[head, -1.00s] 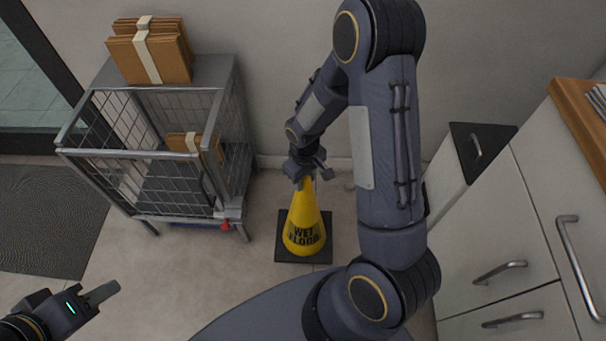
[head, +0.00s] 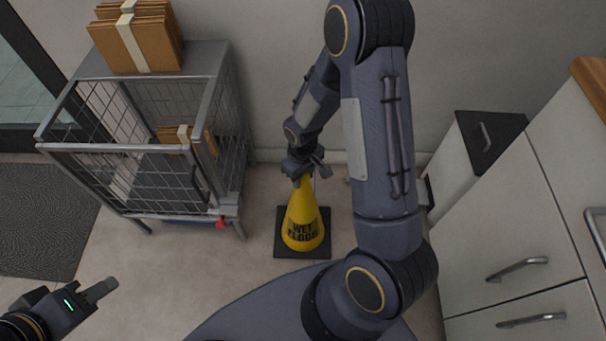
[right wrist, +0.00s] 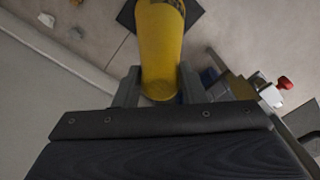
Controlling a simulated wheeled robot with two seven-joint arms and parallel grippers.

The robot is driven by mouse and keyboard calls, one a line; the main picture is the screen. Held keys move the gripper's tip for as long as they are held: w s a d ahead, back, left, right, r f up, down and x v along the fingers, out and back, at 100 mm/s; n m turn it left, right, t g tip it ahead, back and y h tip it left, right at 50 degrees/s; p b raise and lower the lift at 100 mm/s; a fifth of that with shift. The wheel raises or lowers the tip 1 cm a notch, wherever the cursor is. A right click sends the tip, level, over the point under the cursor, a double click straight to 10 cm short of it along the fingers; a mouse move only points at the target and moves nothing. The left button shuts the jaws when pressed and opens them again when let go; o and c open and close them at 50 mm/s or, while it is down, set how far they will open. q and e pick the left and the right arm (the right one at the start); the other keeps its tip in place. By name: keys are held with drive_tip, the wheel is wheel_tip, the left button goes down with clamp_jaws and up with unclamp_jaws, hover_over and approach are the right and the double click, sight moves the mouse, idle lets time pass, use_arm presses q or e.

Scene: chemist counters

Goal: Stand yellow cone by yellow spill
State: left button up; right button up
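The yellow cone (head: 302,222), marked "WET FLOOR", stands upright on its black square base in the middle of the head view. My right gripper (head: 306,172) is at its tip from above. In the right wrist view the cone (right wrist: 160,50) sits between the two fingers (right wrist: 160,88), which appear closed against its sides. Whether the base touches the floor I cannot tell. My left gripper (head: 102,290) is at the lower left, away from the cone; its finger gap is not clear. No yellow spill shows clearly in either view.
A wire cart (head: 75,148) with cardboard stacks (head: 140,40) stands left of the cone. White drawers (head: 515,225) and a black-topped bin (head: 488,140) are on the right. A wall lies behind. Floor at left front is clear.

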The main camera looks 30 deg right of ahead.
drive_tip(key=o, duration=0.4)
drive_tip(key=shift+r+p, duration=0.3)
drive_tip(key=s+r+m+t+y+p, duration=0.1)
drive_tip(key=s+r+m+p, duration=0.2)
drive_tip(key=r, duration=1.7)
drive_tip(key=shift+s+a+r+m+t+y+p, duration=0.2)
drive_tip(key=shift+s+a+r+t+y, duration=0.4)
drive_tip(key=shift+s+r, duration=1.45)
drive_tip(key=shift+s+a+r+m+t+y+p, duration=0.25)
drive_tip(key=shift+s+a+r+t, duration=0.85)
drive_tip(key=shift+s, duration=1.5)
drive_tip(key=shift+s+a+r+m+t+y+p, duration=0.1)
drive_tip(key=shift+s+a+r+m+t+y, duration=0.35)
drive_tip(key=shift+s+r, duration=1.7)
